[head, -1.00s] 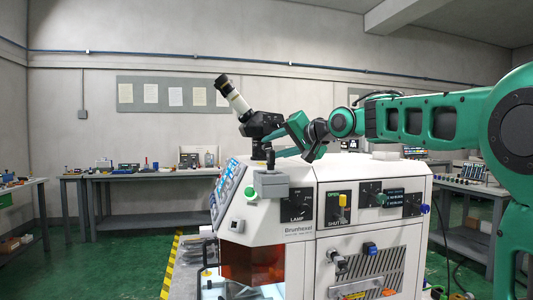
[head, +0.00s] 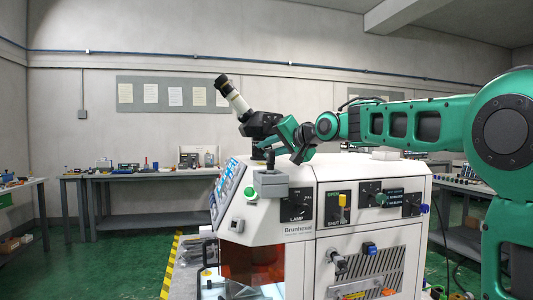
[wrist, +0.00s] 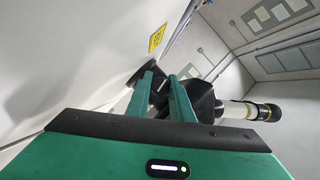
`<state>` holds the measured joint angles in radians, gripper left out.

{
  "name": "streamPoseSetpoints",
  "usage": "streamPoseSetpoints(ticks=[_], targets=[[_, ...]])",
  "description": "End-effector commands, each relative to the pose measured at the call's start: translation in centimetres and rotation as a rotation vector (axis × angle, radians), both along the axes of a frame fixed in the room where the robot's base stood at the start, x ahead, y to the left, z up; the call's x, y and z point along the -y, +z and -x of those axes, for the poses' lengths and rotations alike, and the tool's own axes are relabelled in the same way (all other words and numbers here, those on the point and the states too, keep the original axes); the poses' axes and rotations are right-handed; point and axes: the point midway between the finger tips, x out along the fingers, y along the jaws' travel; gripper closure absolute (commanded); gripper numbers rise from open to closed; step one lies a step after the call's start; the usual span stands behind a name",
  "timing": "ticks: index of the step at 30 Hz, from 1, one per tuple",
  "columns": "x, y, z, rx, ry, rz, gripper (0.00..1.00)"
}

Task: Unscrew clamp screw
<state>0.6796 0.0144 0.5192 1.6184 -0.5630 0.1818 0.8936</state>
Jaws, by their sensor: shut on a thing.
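The microscope head (head: 258,124), black with a white tube and a dark eyepiece, is mounted on a post above a grey block (head: 270,183) on the machine. In the head view my gripper (head: 268,147) is at the right side of the microscope's mount. The screw itself is hidden behind the fingers. The white tube (wrist: 236,110) shows to the right.
The white machine (head: 340,205) stands beneath my arm, with switches and knobs on its front. Its white wall (wrist: 70,50) fills the left of the wrist view. Workbenches (head: 130,178) stand along the back wall.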

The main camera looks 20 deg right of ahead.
Motion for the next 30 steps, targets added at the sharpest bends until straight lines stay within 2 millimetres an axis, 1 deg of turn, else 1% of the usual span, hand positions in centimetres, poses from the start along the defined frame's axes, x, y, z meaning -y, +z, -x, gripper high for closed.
streamPoseSetpoints(ticks=[5,11,17,30], targets=[[0.05,-0.01,-0.01,-0.002,-0.001,0.031,1.00],[-0.09,0.03,0.01,-0.001,0.001,0.130,1.00],[-0.29,0.05,0.01,-0.001,0.003,0.295,1.00],[-0.48,0.07,0.03,0.000,0.005,0.713,1.00]])
